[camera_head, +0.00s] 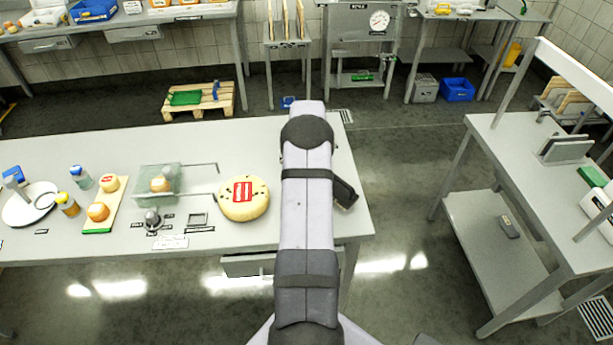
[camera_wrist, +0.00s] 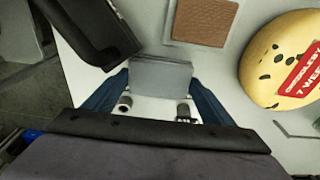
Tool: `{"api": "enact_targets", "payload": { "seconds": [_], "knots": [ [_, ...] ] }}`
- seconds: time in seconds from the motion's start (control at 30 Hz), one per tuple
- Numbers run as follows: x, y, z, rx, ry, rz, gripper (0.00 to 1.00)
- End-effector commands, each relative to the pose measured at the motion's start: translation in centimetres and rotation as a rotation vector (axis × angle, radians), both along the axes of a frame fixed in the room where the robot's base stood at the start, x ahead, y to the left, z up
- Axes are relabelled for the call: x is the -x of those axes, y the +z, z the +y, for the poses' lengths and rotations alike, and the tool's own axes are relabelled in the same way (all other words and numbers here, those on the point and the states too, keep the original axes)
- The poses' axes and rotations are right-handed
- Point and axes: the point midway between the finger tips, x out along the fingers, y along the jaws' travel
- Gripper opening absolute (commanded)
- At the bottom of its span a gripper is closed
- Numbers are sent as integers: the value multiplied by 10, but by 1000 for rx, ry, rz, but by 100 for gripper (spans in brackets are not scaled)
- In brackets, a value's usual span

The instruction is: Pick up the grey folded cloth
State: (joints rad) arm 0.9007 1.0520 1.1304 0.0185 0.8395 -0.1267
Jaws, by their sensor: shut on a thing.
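The grey folded cloth (camera_wrist: 160,78) is in the wrist view, between the two blue fingers of my gripper (camera_wrist: 160,74). My gripper is shut on it, with a finger at each side. The cloth's near part is partly hidden by the gripper, and I cannot tell whether it is clear of the tabletop. In the head view my arm hides both the cloth and the gripper.
A yellow cheese wheel with a red label (camera_head: 243,199) stands left of my arm; it also shows in the wrist view (camera_wrist: 262,68). A black object (camera_wrist: 92,35) and a brown slab (camera_wrist: 205,20) lie close to the cloth. The worktable (camera_head: 240,140) is clear behind the wheel.

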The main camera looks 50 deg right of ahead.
Motion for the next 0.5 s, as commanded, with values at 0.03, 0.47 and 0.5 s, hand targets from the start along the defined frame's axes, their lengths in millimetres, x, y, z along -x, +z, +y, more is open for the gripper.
{"api": "enact_targets", "payload": {
  "seconds": [0.03,0.47,0.5],
  "knots": [
    [0,2,0,1,0,-1,56],
    [0,43,0,1,0,-1,56],
    [0,50,-1,2,0,-2,56]
  ]
}}
